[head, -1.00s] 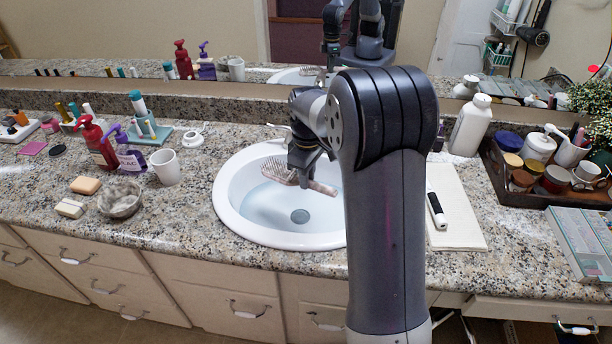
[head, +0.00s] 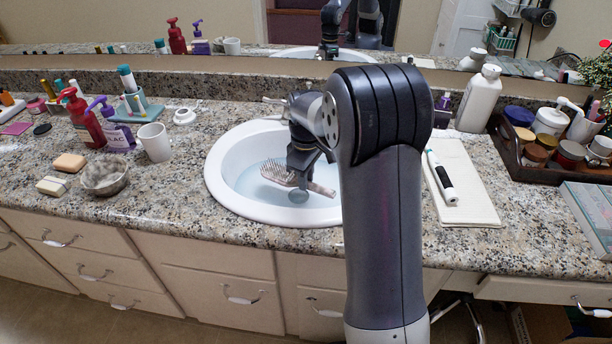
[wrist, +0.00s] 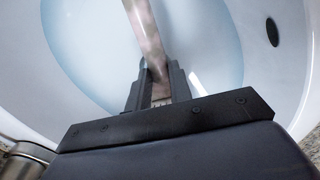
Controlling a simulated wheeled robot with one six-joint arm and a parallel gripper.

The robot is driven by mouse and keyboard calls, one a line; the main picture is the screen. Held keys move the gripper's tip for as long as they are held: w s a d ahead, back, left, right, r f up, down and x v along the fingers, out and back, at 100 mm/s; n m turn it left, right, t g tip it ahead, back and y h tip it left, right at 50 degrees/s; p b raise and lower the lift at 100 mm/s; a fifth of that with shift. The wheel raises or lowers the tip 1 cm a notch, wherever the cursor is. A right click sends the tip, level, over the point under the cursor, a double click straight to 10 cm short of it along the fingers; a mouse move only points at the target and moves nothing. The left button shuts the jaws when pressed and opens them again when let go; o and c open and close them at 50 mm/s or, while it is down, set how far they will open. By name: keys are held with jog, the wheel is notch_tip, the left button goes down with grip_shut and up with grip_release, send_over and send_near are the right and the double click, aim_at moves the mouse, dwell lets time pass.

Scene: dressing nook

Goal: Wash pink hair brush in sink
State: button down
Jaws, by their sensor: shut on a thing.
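The pale pinkish hair brush (head: 276,172) is over the white sink (head: 219,184), its bristled head to the left and its handle to the right. My gripper (head: 301,179) is shut on it near the middle. In the wrist view the brush (wrist: 147,35) runs up and away between the two dark fingers (wrist: 160,84). Pale blue water (head: 252,182) lies in the basin. The brush is low in the bowl; I cannot tell whether it touches the water. My arm hides the sink's right part.
A grey bowl (head: 105,177), soap bars (head: 69,162), a white mug (head: 155,142) and pump bottles (head: 110,127) stand left of the sink. A towel with an electric toothbrush (head: 441,178) and a jar tray (head: 526,172) are at the right. The tap (head: 275,102) is behind.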

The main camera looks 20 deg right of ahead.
jog(key=shift+f+b, duration=3)
jog(key=shift+f, duration=0.75)
notch_tip(320, 180, up, 17)
jog(key=p, duration=1.5)
dwell(0.9)
notch_tip(320, 180, up, 4)
jog(key=p, duration=0.3)
jog(key=shift+p, duration=0.3)
dwell(0.3)
